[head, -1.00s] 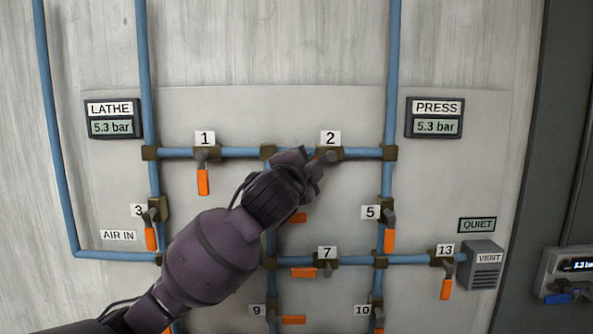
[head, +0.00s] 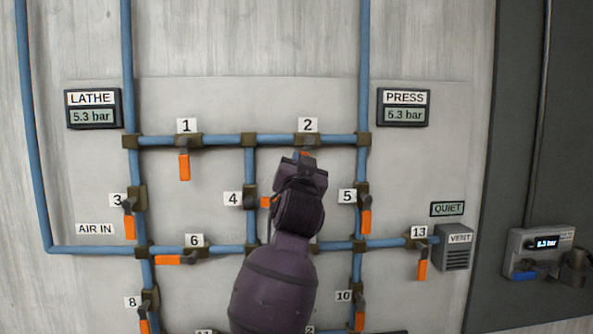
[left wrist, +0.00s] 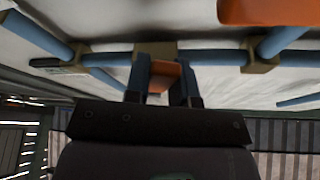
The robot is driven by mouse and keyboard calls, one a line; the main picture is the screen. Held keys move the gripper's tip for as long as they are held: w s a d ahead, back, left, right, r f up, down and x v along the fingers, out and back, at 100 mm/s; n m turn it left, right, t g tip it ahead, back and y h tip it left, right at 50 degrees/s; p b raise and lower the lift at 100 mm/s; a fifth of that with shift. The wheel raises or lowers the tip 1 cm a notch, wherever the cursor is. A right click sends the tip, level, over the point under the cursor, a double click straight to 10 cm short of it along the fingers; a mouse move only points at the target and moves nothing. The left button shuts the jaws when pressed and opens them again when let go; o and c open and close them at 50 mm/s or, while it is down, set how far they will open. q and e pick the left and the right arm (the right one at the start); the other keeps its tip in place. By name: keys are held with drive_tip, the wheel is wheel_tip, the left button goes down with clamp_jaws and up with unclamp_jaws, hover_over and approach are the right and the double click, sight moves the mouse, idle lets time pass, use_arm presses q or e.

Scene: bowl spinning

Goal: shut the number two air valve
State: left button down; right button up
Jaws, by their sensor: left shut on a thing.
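The number two valve (head: 307,140) sits on the top horizontal pipe under its "2" label, left of the press-side pipe. Its short orange handle (head: 303,154) shows just below the valve body and appears to point down, across the pipe. My left gripper (head: 301,160) reaches up from below and is shut on this handle. In the left wrist view, the orange handle (left wrist: 165,76) lies between the two fingers of my left gripper (left wrist: 163,85). The gripper hides the handle's lower part in the head view. My right gripper is not in view.
The valve 1 handle (head: 184,167) hangs down to the left. The valve 5 handle (head: 367,220) hangs close right of my arm; valve 4 (head: 250,197) is close left. Valve 7 is hidden behind my arm. The lathe (head: 93,117) and press (head: 404,115) gauges both read 5.3 bar; the sign reads QUIET (head: 447,209).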

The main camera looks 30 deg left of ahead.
use_arm(q)
drive_tip(key=n+y, duration=0.1)
drive_tip(key=n, duration=0.1)
drive_tip(key=d+n+y+b, duration=0.1)
drive_tip(key=n, duration=0.1)
drive_tip(key=w+n+g+b, duration=0.1)
drive_tip(key=shift+d+f+n+y, duration=0.25)
drive_tip(key=shift+n+y, duration=0.15)
drive_tip(key=shift+r, duration=0.15)
drive_tip(key=c, duration=1)
unclamp_jaws()
drive_tip(key=shift+o, duration=0.2)
drive_tip(key=shift+s+f, duration=0.1)
drive_tip(key=shift+f, duration=0.1)
